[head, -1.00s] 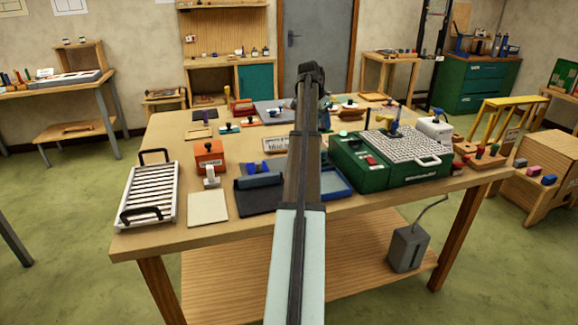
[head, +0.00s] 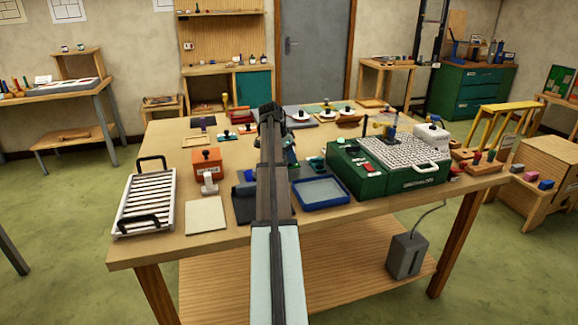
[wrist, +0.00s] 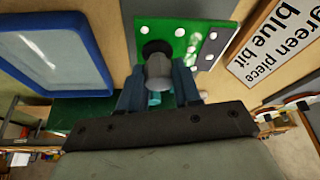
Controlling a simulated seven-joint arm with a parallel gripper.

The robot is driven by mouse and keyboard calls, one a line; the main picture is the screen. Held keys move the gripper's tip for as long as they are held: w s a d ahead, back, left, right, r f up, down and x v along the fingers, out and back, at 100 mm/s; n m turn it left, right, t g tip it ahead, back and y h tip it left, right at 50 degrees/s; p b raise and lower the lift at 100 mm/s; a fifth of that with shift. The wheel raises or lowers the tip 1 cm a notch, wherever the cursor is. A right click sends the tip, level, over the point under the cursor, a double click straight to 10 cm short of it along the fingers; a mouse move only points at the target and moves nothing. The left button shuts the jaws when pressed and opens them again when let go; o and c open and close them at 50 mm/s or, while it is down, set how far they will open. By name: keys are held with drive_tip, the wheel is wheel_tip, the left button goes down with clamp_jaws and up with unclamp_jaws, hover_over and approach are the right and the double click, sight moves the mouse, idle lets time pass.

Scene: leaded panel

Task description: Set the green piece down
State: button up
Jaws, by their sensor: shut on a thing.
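My gripper (wrist: 160,90) is shut on a grey cylindrical knob (wrist: 159,70) with a black round end. The knob stands over a flat green piece (wrist: 178,30) with white dots, which shows beyond the fingers in the wrist view. I cannot tell how much of a gap lies under the green piece. In the head view my gripper (head: 290,150) is mostly hidden behind my arm, over the middle of the table, and the green piece is hidden there.
A blue-rimmed tray (head: 320,178) lies right of my arm, beside a green machine (head: 405,178). A printed card (wrist: 280,40) lies beside the green piece. An orange block (head: 207,160), a pale tile (head: 206,215) and a white rack (head: 146,202) stand at left.

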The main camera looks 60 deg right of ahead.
sight(289, 164)
drive_tip(key=shift+f, duration=2)
drive_tip(key=shift+f, duration=0.1)
drive_tip(key=o, duration=1)
drive_tip(key=v, duration=1.2)
drive_tip(key=shift+w, duration=0.1)
